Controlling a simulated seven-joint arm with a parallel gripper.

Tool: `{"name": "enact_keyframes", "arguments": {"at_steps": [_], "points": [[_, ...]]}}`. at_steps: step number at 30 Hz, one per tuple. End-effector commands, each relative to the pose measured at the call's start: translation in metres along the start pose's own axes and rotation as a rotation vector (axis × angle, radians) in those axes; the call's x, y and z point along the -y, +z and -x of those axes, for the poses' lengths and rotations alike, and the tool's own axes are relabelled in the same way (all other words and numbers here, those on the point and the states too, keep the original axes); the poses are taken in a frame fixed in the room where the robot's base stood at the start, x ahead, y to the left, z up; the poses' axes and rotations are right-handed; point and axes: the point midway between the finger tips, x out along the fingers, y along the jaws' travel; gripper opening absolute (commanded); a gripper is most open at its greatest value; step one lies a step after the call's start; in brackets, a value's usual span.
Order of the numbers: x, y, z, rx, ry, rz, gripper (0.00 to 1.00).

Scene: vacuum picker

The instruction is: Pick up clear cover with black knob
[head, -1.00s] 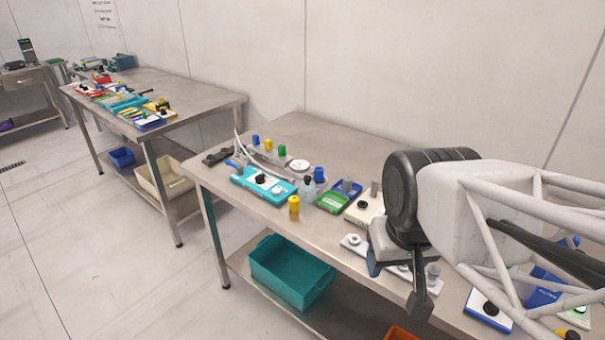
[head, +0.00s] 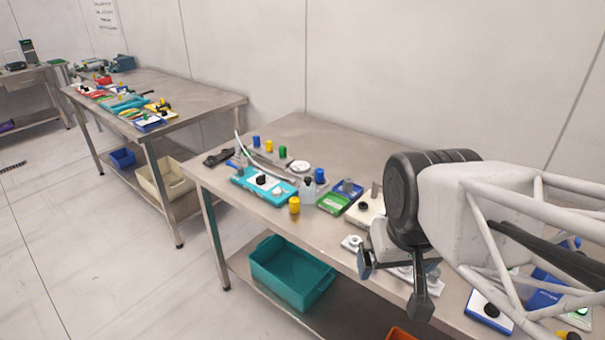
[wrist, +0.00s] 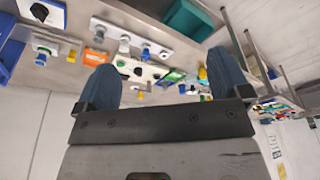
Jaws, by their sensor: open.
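My gripper (head: 393,282) is open and empty, its two fingers spread above the front edge of the near table. In the wrist view my gripper (wrist: 163,72) shows both blue fingers apart with nothing between them. A clear, pale piece with a dark top (head: 308,191) stands on the table beyond my gripper, to the left; it may be the clear cover. I cannot tell which.
A teal device (head: 264,186), a yellow cylinder (head: 294,205) and a green tray (head: 333,203) crowd the near table. A blue-and-white box with a black knob (head: 490,310) lies at the right. A teal bin (head: 291,273) stands on the lower shelf. My arm hides part of the table.

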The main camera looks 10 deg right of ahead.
Motion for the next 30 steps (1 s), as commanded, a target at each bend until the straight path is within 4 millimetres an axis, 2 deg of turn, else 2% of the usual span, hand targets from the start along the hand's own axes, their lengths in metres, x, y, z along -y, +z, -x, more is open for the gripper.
{"name": "enact_keyframes", "arguments": {"at_steps": [5,11,17,30], "points": [[0.0,-0.002,0.0,0.001,0.0,-0.004,0.95],[0.001,-0.019,0.001,0.009,-0.001,-0.038,0.95],[0.004,-0.055,0.001,0.026,-0.001,-0.116,0.95],[0.014,-0.159,-0.016,0.072,0.006,-0.341,0.95]]}}
